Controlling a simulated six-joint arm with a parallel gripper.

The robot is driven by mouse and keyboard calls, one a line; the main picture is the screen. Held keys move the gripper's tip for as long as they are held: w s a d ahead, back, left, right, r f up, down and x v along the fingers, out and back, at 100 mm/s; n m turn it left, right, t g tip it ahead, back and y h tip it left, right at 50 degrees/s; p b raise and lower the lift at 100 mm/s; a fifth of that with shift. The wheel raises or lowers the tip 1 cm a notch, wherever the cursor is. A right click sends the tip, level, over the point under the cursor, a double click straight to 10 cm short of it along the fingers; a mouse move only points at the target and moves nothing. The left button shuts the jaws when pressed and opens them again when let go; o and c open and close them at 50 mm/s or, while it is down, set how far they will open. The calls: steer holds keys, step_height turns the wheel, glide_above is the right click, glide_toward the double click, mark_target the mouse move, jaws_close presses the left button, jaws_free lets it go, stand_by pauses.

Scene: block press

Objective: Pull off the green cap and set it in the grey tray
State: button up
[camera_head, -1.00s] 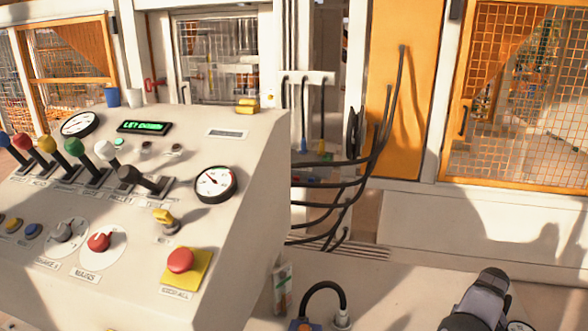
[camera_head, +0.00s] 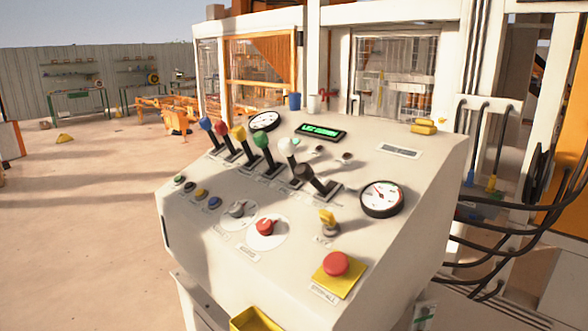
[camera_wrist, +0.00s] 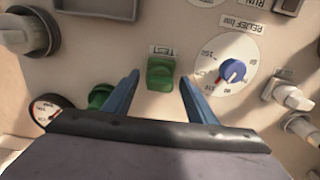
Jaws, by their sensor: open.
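A green block-shaped cap (camera_wrist: 160,73) sits on a pale panel in the wrist view, just below a label reading TEST. My gripper (camera_wrist: 159,77) is open, with one blue finger on each side of the cap and visible gaps between. I cannot tell how deep the fingers reach or whether they are level with the cap. My gripper is not in the head view. I cannot make out a grey tray for certain in either view.
In the wrist view, a blue knob on a white RELIEF dial (camera_wrist: 232,72) is right of the cap. A green round part (camera_wrist: 100,95) and a gauge (camera_wrist: 47,108) are left. The head view shows a console (camera_head: 300,215) with levers (camera_head: 262,150) and a red button (camera_head: 336,263).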

steer(key=shift+c, duration=0.4)
stand_by(0.5)
jaws_close()
steer(key=shift+r, duration=0.25)
steer(key=shift+r+p, duration=1.7)
steer(key=shift+r, duration=1.05)
